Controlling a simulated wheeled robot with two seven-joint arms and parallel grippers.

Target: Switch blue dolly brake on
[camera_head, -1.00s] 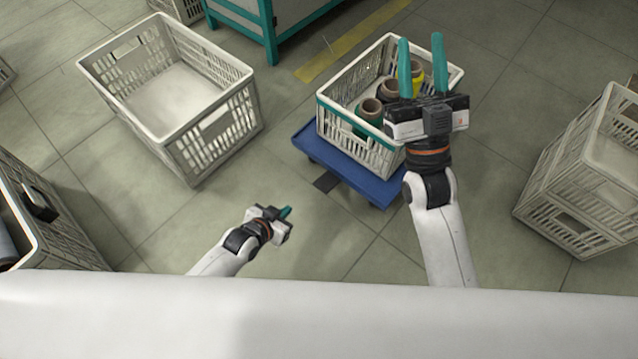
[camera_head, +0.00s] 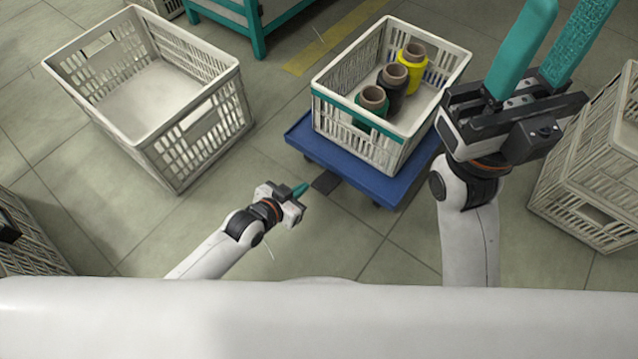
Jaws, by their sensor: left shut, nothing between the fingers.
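The blue dolly (camera_head: 345,173) stands on the floor and carries a light crate with a green band. A dark brake pedal (camera_head: 326,183) sticks out low from its near left edge. My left gripper (camera_head: 302,189) is shut and empty, with its teal fingertips just left of the pedal in the picture. A small gap shows between fingertips and pedal; their height difference is hard to tell. My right gripper (camera_head: 553,40) is open and empty, raised on the right, its two long teal fingers apart and pointing up in the picture.
The dolly's crate (camera_head: 335,112) holds a green, a black and a yellow bobbin (camera_head: 412,72). An empty crate (camera_head: 180,170) stands at the left, and stacked crates (camera_head: 600,170) at the right. The floor between the left crate and the dolly is clear.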

